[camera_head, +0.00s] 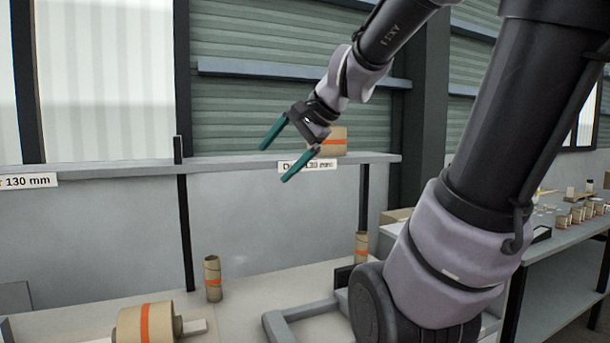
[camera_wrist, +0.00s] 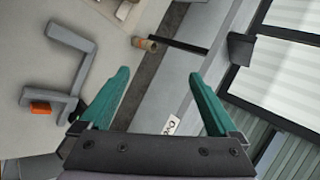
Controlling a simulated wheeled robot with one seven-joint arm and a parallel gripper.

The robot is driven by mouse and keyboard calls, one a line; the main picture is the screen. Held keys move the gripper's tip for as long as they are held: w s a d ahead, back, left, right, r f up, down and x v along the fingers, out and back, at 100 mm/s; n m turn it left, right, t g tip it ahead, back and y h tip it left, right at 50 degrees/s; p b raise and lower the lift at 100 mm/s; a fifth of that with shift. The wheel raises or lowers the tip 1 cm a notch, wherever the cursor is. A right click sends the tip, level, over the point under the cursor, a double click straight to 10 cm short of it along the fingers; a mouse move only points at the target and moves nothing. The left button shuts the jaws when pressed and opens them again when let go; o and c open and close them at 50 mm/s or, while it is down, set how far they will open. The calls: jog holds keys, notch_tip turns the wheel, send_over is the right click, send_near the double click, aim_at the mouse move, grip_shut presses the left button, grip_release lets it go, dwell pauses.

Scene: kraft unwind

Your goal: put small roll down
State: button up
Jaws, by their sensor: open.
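A small kraft roll (camera_head: 338,143) with an orange band sits on the wall shelf (camera_head: 225,166) above a label partly reading "130 mm". My gripper (camera_head: 275,163) is open, with its two teal fingers spread and nothing between them. In the head view it appears in front of and to the left of the small roll, partly covering it. In the wrist view my gripper (camera_wrist: 160,75) also shows empty, and the small roll is not visible there.
A larger banded roll (camera_head: 145,324) lies on the table at lower left. A cardboard core (camera_head: 212,279) stands upright, and another (camera_head: 361,248) stands farther right. A grey bracket-shaped frame (camera_head: 300,312) lies in front. A side bench (camera_head: 560,240) holds several small items.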

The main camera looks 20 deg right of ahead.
jog(key=s+d+f+n+h, duration=0.2)
jog(key=s+f+n+h, duration=0.1)
jog(key=s+n, duration=0.4)
jog(key=shift+s+d+g, duration=0.2)
jog(key=shift+s+g, duration=0.1)
jog(key=shift+s, duration=0.05)
